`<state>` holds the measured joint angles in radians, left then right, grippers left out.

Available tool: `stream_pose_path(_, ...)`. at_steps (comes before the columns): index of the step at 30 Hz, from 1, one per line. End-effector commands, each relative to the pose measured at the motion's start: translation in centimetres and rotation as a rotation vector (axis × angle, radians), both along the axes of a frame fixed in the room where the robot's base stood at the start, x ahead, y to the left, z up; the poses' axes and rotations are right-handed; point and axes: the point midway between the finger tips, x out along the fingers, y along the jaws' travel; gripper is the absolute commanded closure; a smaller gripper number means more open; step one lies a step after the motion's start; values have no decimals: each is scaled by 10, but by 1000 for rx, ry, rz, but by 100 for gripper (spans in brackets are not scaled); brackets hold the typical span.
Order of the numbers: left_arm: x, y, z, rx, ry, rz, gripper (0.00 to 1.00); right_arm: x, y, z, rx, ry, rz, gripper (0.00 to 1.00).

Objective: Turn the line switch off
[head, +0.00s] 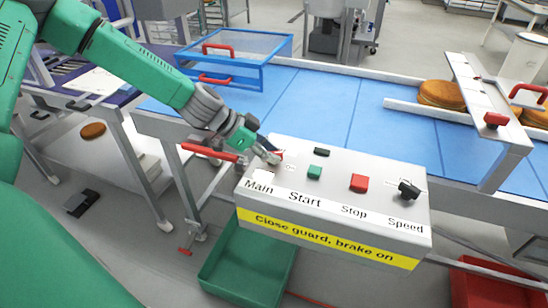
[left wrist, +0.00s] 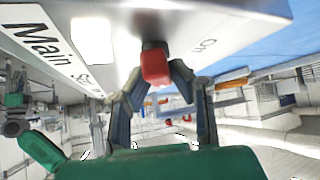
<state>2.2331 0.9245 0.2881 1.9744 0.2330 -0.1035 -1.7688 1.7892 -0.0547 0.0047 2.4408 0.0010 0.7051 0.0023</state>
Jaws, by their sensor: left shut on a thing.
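The grey control box (head: 325,226) stands at the front of the conveyor, with labels Main, Start, Stop and Speed. The red switch above "Main" (head: 280,154) is mostly hidden by my left gripper (head: 270,156) in the head view. In the left wrist view the red switch knob (left wrist: 155,66) stands on a dark stem, between the fingertips of my left gripper (left wrist: 157,75), which is shut on it. An "On" mark (left wrist: 204,47) is printed beside it. My right gripper is in neither view.
A green Start button (head: 314,172), a red Stop button (head: 359,183) and a black Speed knob (head: 409,190) stand up from the box top. A blue guard frame (head: 270,49) stands over the belt (head: 335,105). A green crate (head: 232,277) is below.

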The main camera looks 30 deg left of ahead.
Motion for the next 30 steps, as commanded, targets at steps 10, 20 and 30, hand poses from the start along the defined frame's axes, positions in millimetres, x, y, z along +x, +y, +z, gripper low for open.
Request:
stream_pose_path(10, -5, -1, -6, 7, 9, 330, 100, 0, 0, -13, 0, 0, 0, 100)
stream_pose_path(20, -6, -3, -5, 14, 10, 641, 100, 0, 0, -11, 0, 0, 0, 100)
stream_pose_path(30, -7, -5, -5, 17, 12, 926, 100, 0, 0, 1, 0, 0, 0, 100)
